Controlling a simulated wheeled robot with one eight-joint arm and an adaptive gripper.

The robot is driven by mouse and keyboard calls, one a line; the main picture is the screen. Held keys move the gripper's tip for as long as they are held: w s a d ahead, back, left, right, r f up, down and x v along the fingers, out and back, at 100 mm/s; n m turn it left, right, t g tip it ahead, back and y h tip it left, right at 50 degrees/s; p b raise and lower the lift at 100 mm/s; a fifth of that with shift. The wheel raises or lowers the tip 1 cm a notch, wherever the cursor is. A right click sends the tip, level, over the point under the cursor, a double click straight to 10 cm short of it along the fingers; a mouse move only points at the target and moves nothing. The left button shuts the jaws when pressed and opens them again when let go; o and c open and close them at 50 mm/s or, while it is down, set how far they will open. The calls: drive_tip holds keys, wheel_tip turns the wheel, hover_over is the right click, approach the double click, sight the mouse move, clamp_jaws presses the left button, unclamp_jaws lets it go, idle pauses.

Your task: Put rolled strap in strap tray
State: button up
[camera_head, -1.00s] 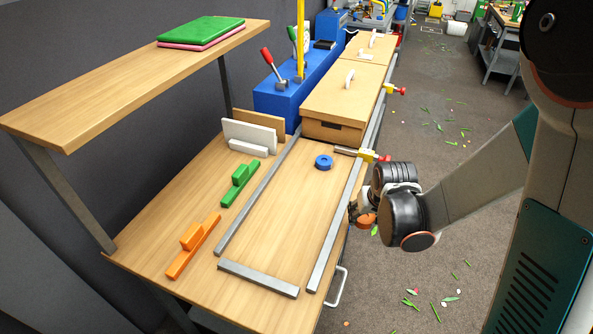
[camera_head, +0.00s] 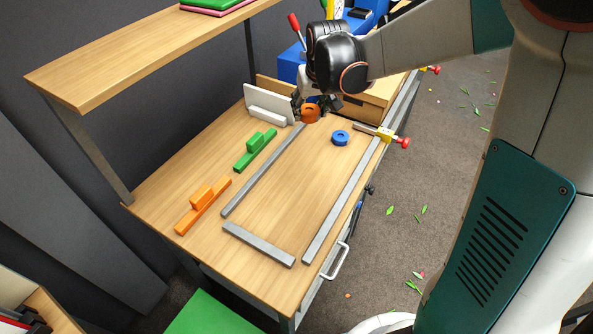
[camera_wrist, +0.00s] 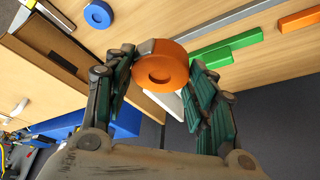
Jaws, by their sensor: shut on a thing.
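My gripper (camera_head: 308,106) is shut on an orange ring-shaped roll (camera_head: 311,113), which looks like a rolled strap. In the wrist view the roll (camera_wrist: 160,68) sits between the two green-padded fingers (camera_wrist: 162,70). In the head view it shows above the back of the wooden bench, right of the white upright plate (camera_head: 268,104). A blue roll (camera_head: 340,138) of similar shape lies on the bench between the metal rails; it also shows in the wrist view (camera_wrist: 97,14). I cannot tell which thing is the strap tray.
Green (camera_head: 255,150) and orange (camera_head: 203,205) blocks lie left of the metal rails (camera_head: 262,170). A wooden box (camera_head: 366,110) stands behind the blue roll. A shelf (camera_head: 140,55) overhangs the left side. The bench between the rails is mostly clear.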

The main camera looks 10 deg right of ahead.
drive_tip(key=shift+w+a+f, duration=0.1)
drive_tip(key=shift+w+a, duration=0.05)
wheel_tip(320, 180, down, 19)
drive_tip(key=b, duration=0.6)
drive_tip(key=shift+f, duration=0.2)
drive_tip(key=shift+f+b, duration=0.2)
drive_tip(key=shift+b, duration=0.1)
drive_tip(key=o, duration=1.1)
drive_tip(key=shift+c, duration=0.2)
drive_tip(key=shift+r, duration=0.15)
